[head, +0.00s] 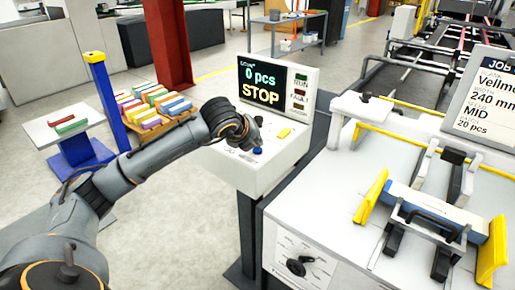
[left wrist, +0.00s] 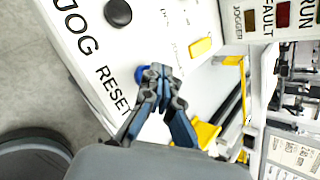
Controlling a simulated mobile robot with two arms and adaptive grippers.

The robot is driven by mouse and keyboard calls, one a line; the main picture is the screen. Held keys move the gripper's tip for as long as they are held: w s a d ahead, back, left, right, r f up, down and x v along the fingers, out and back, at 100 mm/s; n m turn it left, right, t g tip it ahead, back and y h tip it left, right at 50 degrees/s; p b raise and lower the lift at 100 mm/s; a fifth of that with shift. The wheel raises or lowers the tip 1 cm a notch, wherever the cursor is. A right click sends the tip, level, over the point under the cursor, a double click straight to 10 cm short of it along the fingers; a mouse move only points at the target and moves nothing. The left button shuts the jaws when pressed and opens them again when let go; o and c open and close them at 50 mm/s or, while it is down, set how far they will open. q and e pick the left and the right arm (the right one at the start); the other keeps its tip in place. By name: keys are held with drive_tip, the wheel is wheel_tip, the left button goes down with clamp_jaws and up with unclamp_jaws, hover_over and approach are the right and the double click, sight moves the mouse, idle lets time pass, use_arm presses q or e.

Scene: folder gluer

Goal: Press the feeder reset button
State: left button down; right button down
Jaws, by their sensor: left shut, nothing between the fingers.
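The blue reset button (head: 257,151) is on the sloped white control panel (head: 262,172) below the screen. In the left wrist view the blue button (left wrist: 140,74) sits beside the word RESET, partly hidden by my fingertips. My left gripper (head: 254,145) is shut and empty, with its tips at the button. The left gripper's closed tips (left wrist: 156,72) overlap the right side of the button in the left wrist view. I cannot tell whether they touch it. My right gripper is in neither view.
The screen (head: 262,85) reads 0 pcs and STOP. A yellow button (head: 284,132) and a black JOG knob (left wrist: 118,12) are on the same panel. The feeder table (head: 330,215) stands to the right. A rack of coloured stacks (head: 150,108) is behind my left arm.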

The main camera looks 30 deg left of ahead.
sight(256, 150)
use_arm(q)
drive_tip(key=shift+r, duration=0.5)
drive_tip(key=shift+r+p, duration=1.3)
drive_tip(key=shift+r, duration=1.3)
drive_tip(key=shift+f, duration=0.1)
